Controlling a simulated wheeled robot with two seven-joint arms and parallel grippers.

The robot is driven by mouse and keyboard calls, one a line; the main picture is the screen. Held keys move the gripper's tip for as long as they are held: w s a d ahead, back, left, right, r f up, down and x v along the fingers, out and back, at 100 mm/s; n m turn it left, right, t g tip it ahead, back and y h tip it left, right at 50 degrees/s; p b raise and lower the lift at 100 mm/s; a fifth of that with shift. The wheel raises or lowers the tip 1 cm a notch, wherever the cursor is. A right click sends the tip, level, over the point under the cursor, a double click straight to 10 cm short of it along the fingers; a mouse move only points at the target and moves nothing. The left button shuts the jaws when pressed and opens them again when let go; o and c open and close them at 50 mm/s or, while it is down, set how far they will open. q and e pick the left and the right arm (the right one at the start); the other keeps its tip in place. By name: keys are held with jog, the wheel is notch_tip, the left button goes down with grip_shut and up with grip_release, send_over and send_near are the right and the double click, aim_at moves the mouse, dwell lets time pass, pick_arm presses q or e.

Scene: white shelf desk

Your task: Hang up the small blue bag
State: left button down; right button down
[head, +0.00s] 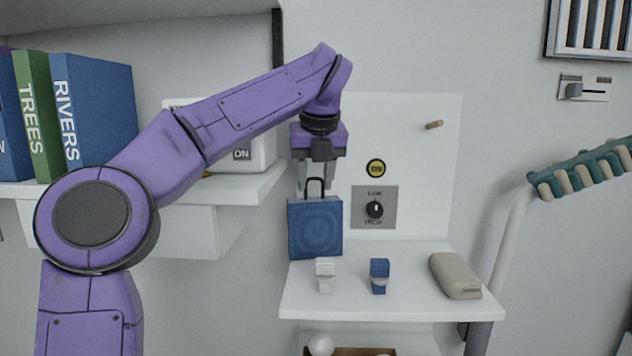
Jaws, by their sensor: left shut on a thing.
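The small blue bag (315,230) has a dark loop handle on top. My left gripper (315,184) comes down from above and is shut on the bag at its handle. The bag hangs upright below the fingers, at the left side of the white back panel, near the left edge of the lower shelf. I cannot tell whether its bottom touches the shelf. A wooden peg (433,125) sticks out of the panel at upper right, with nothing on it. My right gripper is not in view.
The white shelf (400,306) holds a white item (325,275), a blue item (380,275) and a beige case (455,276). Books (93,115) stand left; a striped rack (585,170) is right.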

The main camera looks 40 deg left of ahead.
pick_arm(q)
jog(key=shift+s+f, duration=0.1)
jog(key=shift+f, duration=0.05)
jog(key=c, duration=0.6)
grip_release()
jog(key=shift+s, duration=0.15)
jog(key=p+v, duration=0.3)
jog(key=v, duration=0.7)
jog(key=shift+w+r, duration=0.25)
jog(key=shift+r, duration=0.1)
jog(key=shift+f, duration=0.1)
